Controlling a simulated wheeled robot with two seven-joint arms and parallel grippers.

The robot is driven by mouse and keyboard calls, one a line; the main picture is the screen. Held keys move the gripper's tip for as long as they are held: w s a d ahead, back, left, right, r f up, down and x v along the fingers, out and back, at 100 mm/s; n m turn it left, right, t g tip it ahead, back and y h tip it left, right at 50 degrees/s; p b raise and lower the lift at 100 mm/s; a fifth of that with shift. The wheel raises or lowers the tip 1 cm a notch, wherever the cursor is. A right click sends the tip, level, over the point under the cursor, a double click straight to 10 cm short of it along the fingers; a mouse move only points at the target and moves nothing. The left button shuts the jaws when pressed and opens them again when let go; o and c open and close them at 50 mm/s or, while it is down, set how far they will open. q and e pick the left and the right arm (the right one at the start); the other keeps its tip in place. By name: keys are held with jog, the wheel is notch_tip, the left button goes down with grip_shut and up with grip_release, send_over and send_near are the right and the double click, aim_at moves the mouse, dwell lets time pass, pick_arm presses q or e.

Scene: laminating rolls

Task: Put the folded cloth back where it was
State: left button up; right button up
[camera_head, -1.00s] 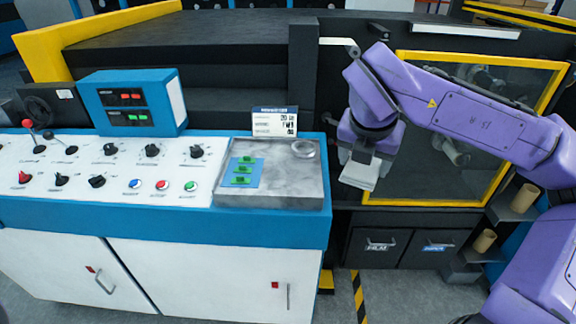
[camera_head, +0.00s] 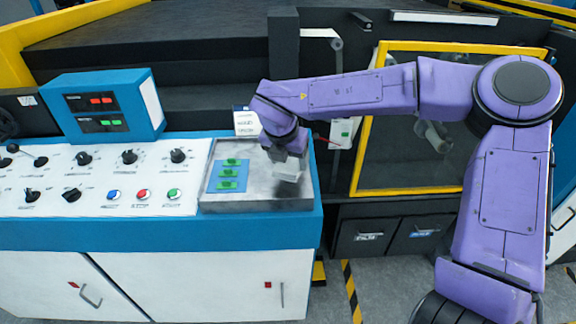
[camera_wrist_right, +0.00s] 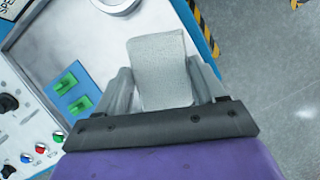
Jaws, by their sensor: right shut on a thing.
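The folded cloth (camera_head: 287,172) is a pale grey-white pad. My right gripper (camera_head: 287,150) is shut on it, and the cloth hangs over the right part of the metal tray (camera_head: 245,202) on the console. In the right wrist view the cloth (camera_wrist_right: 158,72) sits between the two fingers of my right gripper (camera_wrist_right: 162,85). Whether the cloth touches the tray I cannot tell. My left gripper is not in view.
A blue mat (camera_head: 229,176) with several green pieces lies in the tray's left part. A label card (camera_head: 246,122) stands behind the tray. A round metal dish (camera_wrist_right: 117,4) shows beyond the cloth. Knobs and buttons (camera_head: 143,194) cover the console to the left.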

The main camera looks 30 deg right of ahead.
aim_at(286, 165)
notch_tip(286, 165, down, 3)
jog(key=shift+a+r+p, duration=0.15)
jog(key=shift+r+p, duration=0.05)
jog(key=shift+p, duration=0.45)
jog(key=shift+w+f, duration=0.1)
jog(key=shift+f, duration=0.3)
jog(key=o, duration=0.9)
jog(key=shift+o, duration=0.2)
jog(key=b+v, duration=0.1)
jog(key=v, duration=1.1)
jog(key=shift+b, duration=0.4)
